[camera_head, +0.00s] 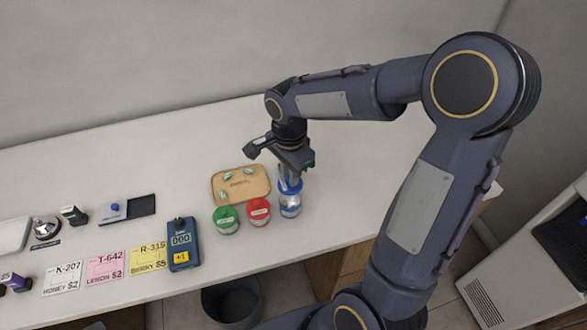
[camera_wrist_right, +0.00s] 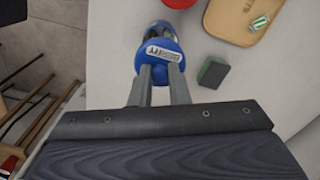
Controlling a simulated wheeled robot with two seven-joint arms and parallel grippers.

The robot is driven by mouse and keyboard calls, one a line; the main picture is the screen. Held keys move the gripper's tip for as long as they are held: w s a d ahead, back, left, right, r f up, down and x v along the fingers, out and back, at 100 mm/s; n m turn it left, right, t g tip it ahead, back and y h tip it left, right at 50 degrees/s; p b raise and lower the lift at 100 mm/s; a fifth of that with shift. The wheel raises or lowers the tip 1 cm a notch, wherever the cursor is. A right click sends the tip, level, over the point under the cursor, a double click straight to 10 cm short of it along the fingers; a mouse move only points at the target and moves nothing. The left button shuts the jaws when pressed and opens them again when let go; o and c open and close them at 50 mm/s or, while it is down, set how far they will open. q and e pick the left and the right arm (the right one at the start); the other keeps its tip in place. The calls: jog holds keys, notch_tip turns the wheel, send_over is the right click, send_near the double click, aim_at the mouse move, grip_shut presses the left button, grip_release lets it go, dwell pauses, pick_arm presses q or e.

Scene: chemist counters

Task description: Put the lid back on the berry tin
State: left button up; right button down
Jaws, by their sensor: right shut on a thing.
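My right gripper (camera_head: 289,176) reaches down over the right part of the counter. Its two fingers are shut on a blue lid (camera_head: 290,186), which also shows in the right wrist view (camera_wrist_right: 160,53) with a white label that I cannot read surely. A clear tin with blue on its side (camera_head: 291,207) stands upright just below the lid, and the lid partly covers it in the wrist view. I cannot tell whether lid and tin touch. A green-lidded tin (camera_head: 226,219) and a red-lidded tin (camera_head: 259,211) stand to its left. My left gripper is not in view.
A wooden tray (camera_head: 216,182) with several small wrapped pieces lies behind the tins. A dark green block (camera_wrist_right: 212,72) lies near the lid. A blue handheld device (camera_head: 184,244) and price cards (camera_head: 147,261) lie left. Counter behind the tray is clear.

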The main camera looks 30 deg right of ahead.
aim_at(290, 190)
jog(key=shift+a+f+b, duration=0.1)
jog(key=shift+f+b, duration=0.2)
jog(key=shift+f, duration=0.2)
jog(key=shift+f+b, duration=2.1)
jog(key=shift+f, duration=0.6)
jog(key=shift+f+b, duration=0.1)
jog(key=shift+b, duration=0.35)
jog(key=c, duration=1.3)
grip_release()
jog(key=shift+o, duration=0.5)
jog(key=o, duration=0.4)
